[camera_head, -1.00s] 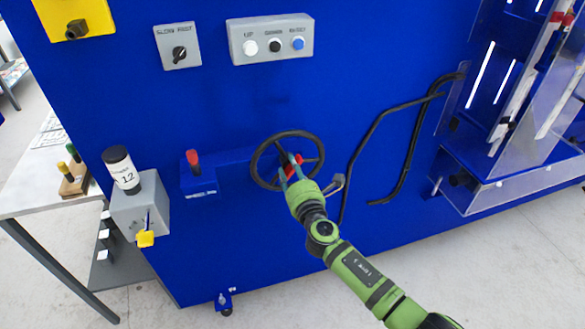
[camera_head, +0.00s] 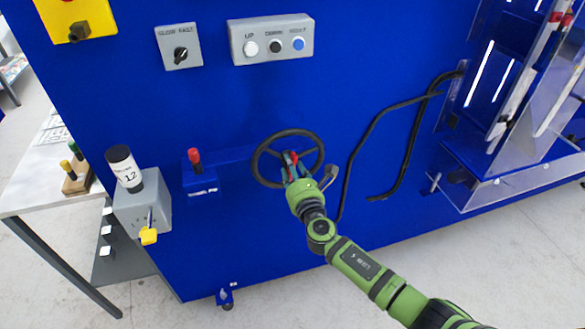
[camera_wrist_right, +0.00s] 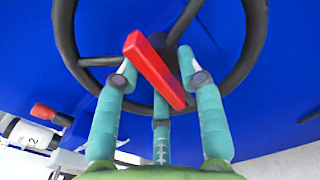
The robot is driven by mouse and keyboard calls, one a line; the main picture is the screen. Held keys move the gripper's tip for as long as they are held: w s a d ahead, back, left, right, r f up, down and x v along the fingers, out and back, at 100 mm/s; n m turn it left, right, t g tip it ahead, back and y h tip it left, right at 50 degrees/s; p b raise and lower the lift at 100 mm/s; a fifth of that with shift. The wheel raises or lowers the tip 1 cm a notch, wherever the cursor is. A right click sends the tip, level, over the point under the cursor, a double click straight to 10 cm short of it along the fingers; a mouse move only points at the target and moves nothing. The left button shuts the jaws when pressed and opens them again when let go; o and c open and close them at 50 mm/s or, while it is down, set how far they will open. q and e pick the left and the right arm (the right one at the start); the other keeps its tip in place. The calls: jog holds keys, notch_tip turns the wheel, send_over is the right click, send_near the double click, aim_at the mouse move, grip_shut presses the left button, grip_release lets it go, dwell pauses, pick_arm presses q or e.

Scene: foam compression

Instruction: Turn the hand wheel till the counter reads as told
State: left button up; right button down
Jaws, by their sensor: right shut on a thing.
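The black hand wheel (camera_head: 256,160) is on the front of the blue machine, near the middle of the head view. Its rim also shows in the right wrist view (camera_wrist_right: 255,45). My right gripper (camera_head: 291,163) is at the lower middle of the wheel. In the right wrist view, its teal fingers (camera_wrist_right: 160,90) are shut on a red handle (camera_wrist_right: 152,68) in front of the wheel's spokes. A black cylinder with a white label (camera_head: 124,168) reads 12 and stands tilted at the left; I cannot tell if it is the counter. My left gripper is out of view.
A red-topped lever (camera_head: 195,160) and a grey box with a yellow-tipped lever (camera_head: 145,210) are left of the wheel. A button panel (camera_head: 271,40) and a selector switch (camera_head: 180,47) sit above. Bent black bars (camera_head: 400,170) and a clear guard (camera_head: 510,175) are at the right.

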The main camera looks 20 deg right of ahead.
jog(key=c, duration=0.8)
grip_release()
jog(key=shift+f, duration=0.1)
jog(key=s, duration=1.2)
jog(key=shift+d, duration=0.2)
